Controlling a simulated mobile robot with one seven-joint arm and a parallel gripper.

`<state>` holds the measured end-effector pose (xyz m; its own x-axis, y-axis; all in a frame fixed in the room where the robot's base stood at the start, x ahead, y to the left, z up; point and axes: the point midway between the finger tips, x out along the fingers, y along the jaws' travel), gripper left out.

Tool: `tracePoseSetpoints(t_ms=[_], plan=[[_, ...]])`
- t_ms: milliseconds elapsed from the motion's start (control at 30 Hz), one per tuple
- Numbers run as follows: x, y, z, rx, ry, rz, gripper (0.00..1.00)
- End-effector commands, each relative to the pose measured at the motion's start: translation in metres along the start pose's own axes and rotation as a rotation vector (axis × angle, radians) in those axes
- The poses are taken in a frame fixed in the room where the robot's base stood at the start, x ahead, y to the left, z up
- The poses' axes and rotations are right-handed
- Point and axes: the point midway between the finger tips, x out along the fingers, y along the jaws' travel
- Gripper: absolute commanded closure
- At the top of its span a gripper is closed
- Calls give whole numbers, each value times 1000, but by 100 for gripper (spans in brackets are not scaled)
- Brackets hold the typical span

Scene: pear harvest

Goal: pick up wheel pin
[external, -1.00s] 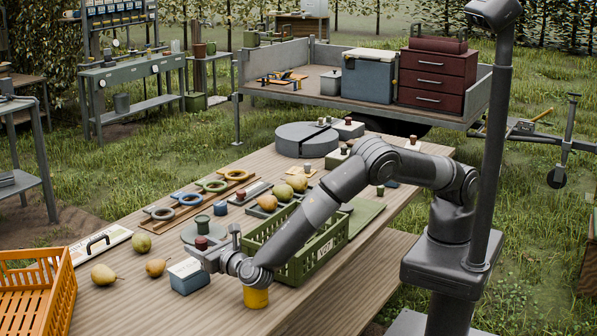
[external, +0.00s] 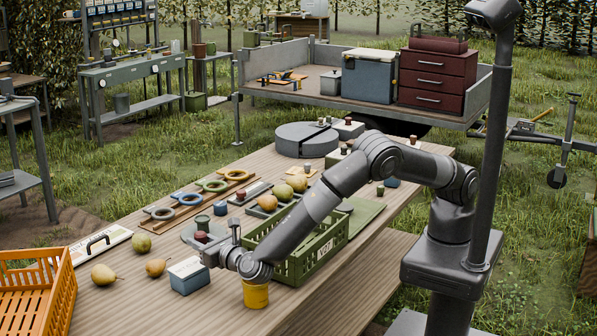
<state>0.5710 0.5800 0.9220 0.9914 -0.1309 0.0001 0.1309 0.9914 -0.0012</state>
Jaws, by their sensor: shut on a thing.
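My gripper (external: 205,254) is at the near left part of the wooden table, low beside a blue-grey box with a pale top (external: 188,275). A small red-topped piece (external: 201,237), which looks like the wheel pin, shows right at the fingertips. The gripper is shut on it; the fingers and wrist hide its lower part. A dark green knob-like piece (external: 203,222) stands just behind it, near a grey pad (external: 188,231) that is partly covered. Whether the red-topped piece is clear of the surface cannot be told.
A green crate (external: 290,271) stands right of my gripper, and a yellow cylinder (external: 256,295) is under my wrist. Pears (external: 155,267), ring tools (external: 187,199) and an orange crate (external: 38,290) lie around.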

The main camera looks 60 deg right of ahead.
Motion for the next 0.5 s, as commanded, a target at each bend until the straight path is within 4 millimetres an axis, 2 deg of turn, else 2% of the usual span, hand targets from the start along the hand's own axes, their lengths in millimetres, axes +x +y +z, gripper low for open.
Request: tracePoseSetpoints(t_ms=[133, 500], plan=[[2, -4, 30, 3, -1, -1, 97], [32, -79, 75, 2, 0, -3, 97]])
